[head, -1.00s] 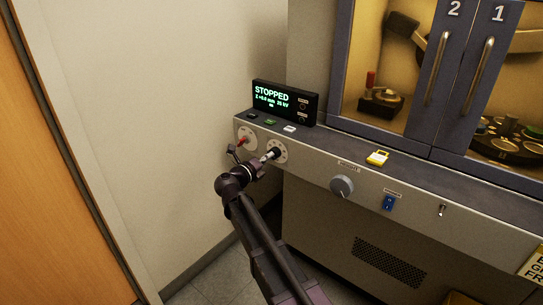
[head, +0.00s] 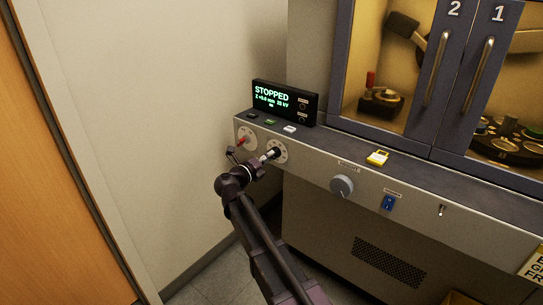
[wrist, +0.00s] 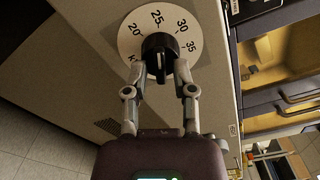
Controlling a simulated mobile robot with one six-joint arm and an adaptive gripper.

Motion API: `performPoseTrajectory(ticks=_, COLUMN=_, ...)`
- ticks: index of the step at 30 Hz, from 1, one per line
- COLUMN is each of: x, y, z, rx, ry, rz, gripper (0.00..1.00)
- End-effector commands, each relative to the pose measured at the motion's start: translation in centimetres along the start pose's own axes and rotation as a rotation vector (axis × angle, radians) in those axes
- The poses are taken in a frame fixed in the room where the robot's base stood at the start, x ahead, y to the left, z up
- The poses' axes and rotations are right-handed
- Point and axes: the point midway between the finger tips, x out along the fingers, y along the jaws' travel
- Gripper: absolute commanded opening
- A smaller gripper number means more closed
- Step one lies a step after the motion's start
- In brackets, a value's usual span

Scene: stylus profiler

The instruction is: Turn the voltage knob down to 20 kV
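The voltage knob (wrist: 159,47) is black with a pale mark and sits on a round white dial (wrist: 126,42) numbered 20, 25, 30 and 35. In the head view the knob (head: 275,152) is on the cabinet's front panel, near its left end. My gripper (wrist: 160,68) has one finger on each side of the knob, apparently touching it; the fingers hide its lower sides. My gripper also shows at the knob in the head view (head: 267,156). The display (head: 284,100) reads STOPPED, with a kV value in the twenties too small to read surely.
A second dial with a red knob (head: 243,140) is close on the left. A grey knob (head: 342,186), a blue switch (head: 388,202) and a small toggle (head: 442,210) are farther right. A wall (head: 170,120) stands left of the cabinet.

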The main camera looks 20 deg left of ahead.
Motion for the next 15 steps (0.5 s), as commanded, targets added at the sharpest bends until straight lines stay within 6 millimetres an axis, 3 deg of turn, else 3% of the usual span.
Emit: performPoseTrajectory(ticks=15, x=0.04, y=-0.02, z=0.02, rx=0.335, ry=0.0, rz=-0.001, gripper=0.34)
